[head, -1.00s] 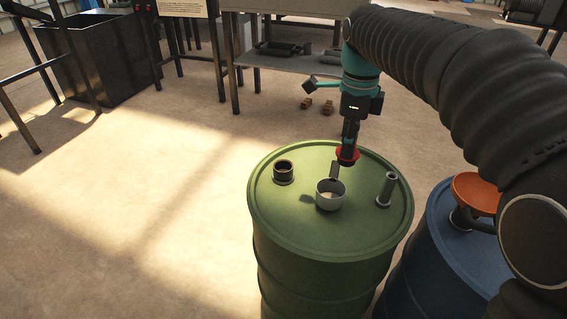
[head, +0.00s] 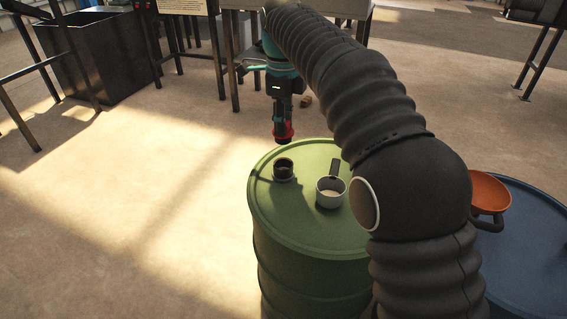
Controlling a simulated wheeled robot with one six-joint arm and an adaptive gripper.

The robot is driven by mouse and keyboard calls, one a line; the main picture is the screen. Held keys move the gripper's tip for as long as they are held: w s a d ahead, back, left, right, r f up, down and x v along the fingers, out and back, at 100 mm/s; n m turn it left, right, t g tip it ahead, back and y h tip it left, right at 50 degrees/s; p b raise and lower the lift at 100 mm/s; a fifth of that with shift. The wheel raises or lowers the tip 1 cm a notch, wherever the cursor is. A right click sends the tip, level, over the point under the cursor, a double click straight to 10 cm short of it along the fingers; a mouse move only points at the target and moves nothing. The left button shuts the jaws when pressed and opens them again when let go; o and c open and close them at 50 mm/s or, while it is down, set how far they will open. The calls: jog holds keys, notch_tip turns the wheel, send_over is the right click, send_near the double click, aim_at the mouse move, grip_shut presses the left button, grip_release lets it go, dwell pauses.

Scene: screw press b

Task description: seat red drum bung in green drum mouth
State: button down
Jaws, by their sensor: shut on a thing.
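The green drum (head: 305,239) stands upright at the centre of the head view. Its dark-ringed mouth (head: 284,170) is a short collar at the left of the lid, with a dark opening. My gripper (head: 283,133) is shut on the red bung (head: 284,131). It points down and holds the bung above the far left part of the lid, apart from the mouth and appearing just above and behind it. The bung's underside looks dark. The fingertips are small and partly merged with the bung.
My arm covers the lid's right side. A blue drum (head: 525,250) with an orange bowl-like part (head: 490,192) stands at right. A dark bin (head: 100,60) is far left; open floor lies left of the drum.

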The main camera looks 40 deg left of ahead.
aim_at(283, 143)
jog(key=shift+f, duration=0.15)
jog(key=shift+f+b, duration=1.6)
jog(key=shift+f, duration=1.05)
jog(key=shift+p, duration=0.85)
jog(key=shift+f, duration=0.2)
jog(key=shift+f+b, duration=0.45)
jog(key=shift+f, duration=0.85)
jog(key=shift+p, duration=0.75)
jog(key=shift+f, duration=0.25)
